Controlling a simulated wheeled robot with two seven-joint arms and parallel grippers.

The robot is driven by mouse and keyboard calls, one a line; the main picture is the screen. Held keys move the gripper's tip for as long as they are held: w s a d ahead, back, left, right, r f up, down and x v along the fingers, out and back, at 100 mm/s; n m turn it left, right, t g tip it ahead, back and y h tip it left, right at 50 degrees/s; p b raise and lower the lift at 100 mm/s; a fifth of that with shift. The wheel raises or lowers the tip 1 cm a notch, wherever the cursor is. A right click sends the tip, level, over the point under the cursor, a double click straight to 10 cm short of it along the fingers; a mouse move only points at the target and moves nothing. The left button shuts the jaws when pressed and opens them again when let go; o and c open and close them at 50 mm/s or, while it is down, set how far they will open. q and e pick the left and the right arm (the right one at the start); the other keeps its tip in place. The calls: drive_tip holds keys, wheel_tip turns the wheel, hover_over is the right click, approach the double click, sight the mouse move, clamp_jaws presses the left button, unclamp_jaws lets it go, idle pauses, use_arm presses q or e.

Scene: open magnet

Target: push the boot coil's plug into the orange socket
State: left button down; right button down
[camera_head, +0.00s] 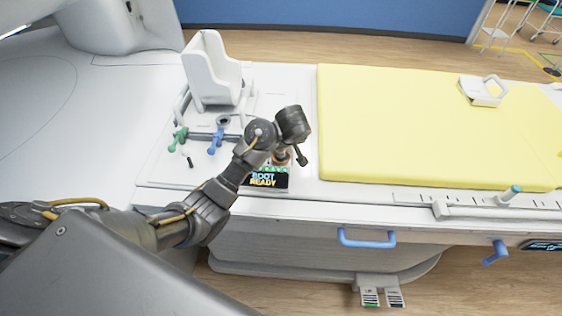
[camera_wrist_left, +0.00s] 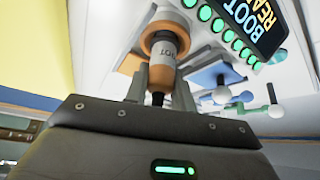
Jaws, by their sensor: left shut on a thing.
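The boot coil (camera_head: 208,72) is a white boot-shaped shell standing at the back left of the white table end. Its plug (camera_wrist_left: 165,62) is a pale cylinder with dark lettering and an orange-brown tail. My left gripper (camera_wrist_left: 160,88) is shut on the plug, its fingers on either side. The plug's far end meets the orange socket (camera_wrist_left: 159,38), a ring around it; how deep it sits is hidden. In the head view my left gripper (camera_head: 283,156) is over the socket area and mostly covers the plug and socket. My right gripper is not in view.
A display (camera_head: 264,179) reading "BOOT READY" is beside the socket, with a row of green lights. Green (camera_head: 179,136) and blue (camera_head: 215,141) handled pieces stand to the left. A yellow pad (camera_head: 430,120) covers the table to the right. A blue handle (camera_head: 366,239) is on the front side.

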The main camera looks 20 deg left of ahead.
use_arm(q)
drive_tip(key=shift+f, duration=0.1)
drive_tip(key=c, duration=1.1)
unclamp_jaws()
drive_tip(key=shift+s+d+r, duration=0.15)
drive_tip(key=shift+r, duration=0.2)
drive_tip(key=p+v, duration=0.7)
drive_tip(key=v, duration=0.3)
